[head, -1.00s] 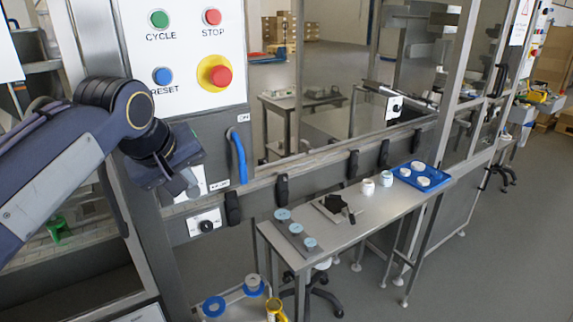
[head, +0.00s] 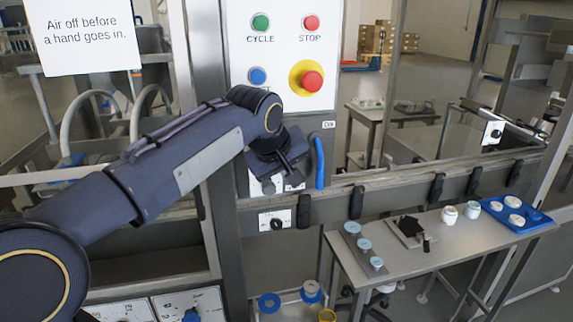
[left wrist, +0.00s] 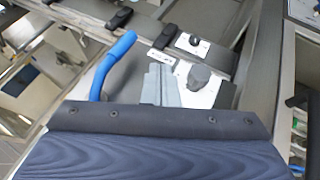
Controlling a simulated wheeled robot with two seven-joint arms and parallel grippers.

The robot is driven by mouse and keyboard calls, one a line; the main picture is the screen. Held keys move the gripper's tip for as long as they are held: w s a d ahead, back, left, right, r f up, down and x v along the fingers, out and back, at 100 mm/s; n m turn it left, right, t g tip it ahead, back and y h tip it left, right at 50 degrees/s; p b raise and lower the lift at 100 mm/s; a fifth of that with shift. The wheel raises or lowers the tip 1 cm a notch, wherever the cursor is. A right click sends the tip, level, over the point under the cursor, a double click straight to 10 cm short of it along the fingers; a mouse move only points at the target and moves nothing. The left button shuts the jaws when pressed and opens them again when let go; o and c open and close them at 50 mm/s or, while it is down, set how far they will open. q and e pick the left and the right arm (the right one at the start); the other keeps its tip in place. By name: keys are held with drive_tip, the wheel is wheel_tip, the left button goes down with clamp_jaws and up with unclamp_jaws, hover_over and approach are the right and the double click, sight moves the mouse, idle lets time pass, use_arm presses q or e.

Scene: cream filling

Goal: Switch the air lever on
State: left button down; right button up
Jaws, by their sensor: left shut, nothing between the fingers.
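The air lever is a blue curved handle (head: 319,162) on the grey post below the button panel. It stands roughly upright, its top just under a small ON label (head: 328,125). In the left wrist view the blue handle (left wrist: 112,66) is left of the fingers. My left gripper (head: 279,183) is shut and empty, just left of the lever in the head view and apart from it. It partly hides white plates on the post. In the left wrist view the shut fingers (left wrist: 160,86) are beside a dark grey knob (left wrist: 204,78). My right gripper is not in view.
The button panel (head: 281,80) with a red stop button (head: 312,81) is above my gripper. A rail with black handles (head: 358,200) runs right of the post. A table (head: 400,262) with jars and a blue tray (head: 541,226) stands at right. A sign (head: 87,38) hangs upper left.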

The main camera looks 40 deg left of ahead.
use_arm(q)
drive_tip(key=shift+w+d+f+p, duration=0.25)
drive_tip(key=shift+w+f, duration=0.3)
drive_tip(key=shift+w, duration=0.45)
drive_tip(key=shift+w+d+f+p, duration=0.2)
drive_tip(key=shift+w+f, duration=0.35)
drive_tip(key=shift+w, duration=0.4)
drive_tip(key=shift+w+d+f+p, duration=0.15)
drive_tip(key=shift+w+d+f, duration=0.15)
drive_tip(key=shift+w+f, duration=0.5)
drive_tip(key=shift+w+r, duration=0.2)
drive_tip(key=w+d+r+n+t+h+b, duration=0.3)
drive_tip(key=t+b, duration=0.9)
drive_tip(key=b, duration=1.4)
drive_tip(key=shift+w+d+r+n+t+h, duration=0.3)
drive_tip(key=shift+w+d+n+h, duration=0.95)
drive_tip(key=shift+w+d, duration=0.65)
drive_tip(key=shift+w+a, duration=0.25)
drive_tip(key=shift+w, duration=0.05)
